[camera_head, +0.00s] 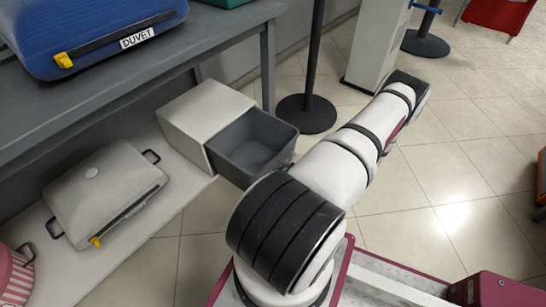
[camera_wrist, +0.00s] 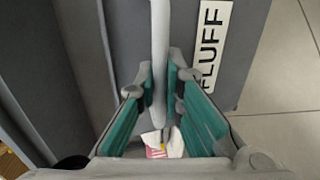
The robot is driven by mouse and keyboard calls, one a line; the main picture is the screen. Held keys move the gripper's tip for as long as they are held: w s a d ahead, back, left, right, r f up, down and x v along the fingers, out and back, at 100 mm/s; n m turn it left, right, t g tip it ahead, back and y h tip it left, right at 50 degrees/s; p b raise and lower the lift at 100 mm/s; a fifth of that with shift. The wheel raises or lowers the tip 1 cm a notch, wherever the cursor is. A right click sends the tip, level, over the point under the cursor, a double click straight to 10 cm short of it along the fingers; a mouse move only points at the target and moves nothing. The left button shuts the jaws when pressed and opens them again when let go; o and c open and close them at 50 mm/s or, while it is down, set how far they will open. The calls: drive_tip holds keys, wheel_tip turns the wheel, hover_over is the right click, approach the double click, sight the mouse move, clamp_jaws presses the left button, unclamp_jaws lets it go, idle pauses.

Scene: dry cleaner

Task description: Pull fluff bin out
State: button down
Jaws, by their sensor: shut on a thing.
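The fluff bin (camera_head: 255,142) is a dark grey, open-topped drawer standing partly out of a pale box-shaped housing (camera_head: 200,115). Its inside looks empty from what shows. In the wrist view, the bin's grey front (camera_wrist: 245,70) carries a white FLUFF label (camera_wrist: 212,42) and a light grey bar handle (camera_wrist: 160,28). My gripper (camera_wrist: 160,75) has its green-lined fingers on both sides of the handle and is shut on it. In the head view my arm reaches to the bin's front, and the fingers are mostly hidden behind the arm.
The housing stands on a low pale shelf beside a beige case (camera_head: 105,190). A grey table (camera_head: 60,105) above bears a blue duvet bag (camera_head: 90,30). A black post base (camera_head: 306,113) stands close behind the bin. Tiled floor (camera_head: 455,165) to the right is open.

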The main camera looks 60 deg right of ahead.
drive_tip(key=shift+f+v, duration=0.25)
drive_tip(key=shift+v, duration=0.95)
drive_tip(key=c, duration=1.7)
unclamp_jaws()
drive_tip(key=shift+s, duration=0.15)
drive_tip(key=v, duration=1.1)
drive_tip(key=shift+s+a, duration=0.15)
drive_tip(key=shift+s, duration=0.2)
